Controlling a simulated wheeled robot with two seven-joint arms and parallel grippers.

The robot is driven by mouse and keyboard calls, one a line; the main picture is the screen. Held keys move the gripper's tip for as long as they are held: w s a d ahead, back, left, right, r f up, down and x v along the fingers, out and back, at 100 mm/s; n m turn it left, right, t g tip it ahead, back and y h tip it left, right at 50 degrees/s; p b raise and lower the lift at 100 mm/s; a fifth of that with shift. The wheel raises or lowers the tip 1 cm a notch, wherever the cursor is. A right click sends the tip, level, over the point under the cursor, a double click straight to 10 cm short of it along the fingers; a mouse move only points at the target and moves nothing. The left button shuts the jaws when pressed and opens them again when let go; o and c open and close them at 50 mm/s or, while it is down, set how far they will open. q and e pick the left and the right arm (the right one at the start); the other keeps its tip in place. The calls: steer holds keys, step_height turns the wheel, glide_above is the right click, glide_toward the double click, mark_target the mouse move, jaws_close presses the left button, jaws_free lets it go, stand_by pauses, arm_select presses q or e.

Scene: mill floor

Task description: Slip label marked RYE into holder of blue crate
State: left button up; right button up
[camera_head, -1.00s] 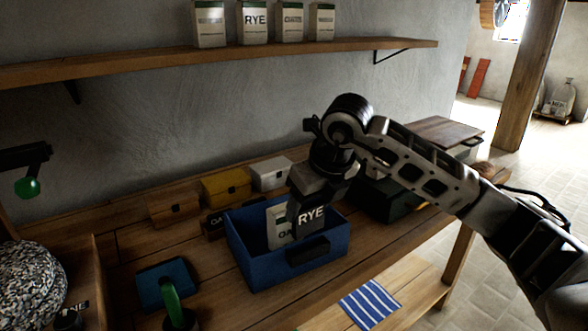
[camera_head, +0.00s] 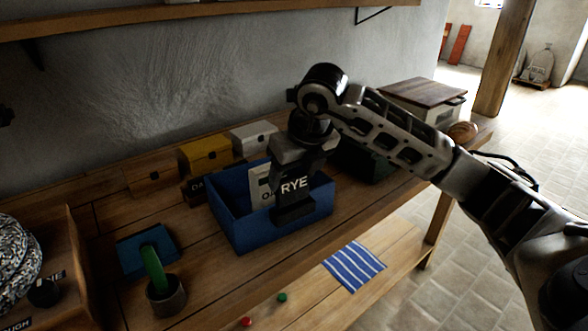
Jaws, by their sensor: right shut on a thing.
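The blue crate (camera_head: 238,222) stands on the wooden bench, with a dark holder (camera_head: 294,214) on its front face. My right gripper (camera_head: 296,166) is shut on the dark label marked RYE (camera_head: 293,186). The label is upright, its white lettering facing me, in front of the crate's front wall. Its lower edge meets or overlaps the top of the holder; I cannot tell whether it is inside the slot. The fingertips are largely hidden against the dark label. My left gripper is not in view.
A pale packet (camera_head: 260,187) stands in the crate. Yellow (camera_head: 206,154), white (camera_head: 253,138) and brown (camera_head: 152,177) boxes stand behind. A striped cloth (camera_head: 354,267) lies on the lower shelf.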

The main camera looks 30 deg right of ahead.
steer(key=shift+f+b, duration=1)
steer(key=shift+f, duration=0.4)
steer(key=o, duration=1.1)
steer(key=shift+c, duration=0.2)
steer(key=v, duration=1.6)
steer(key=shift+p, duration=0.4)
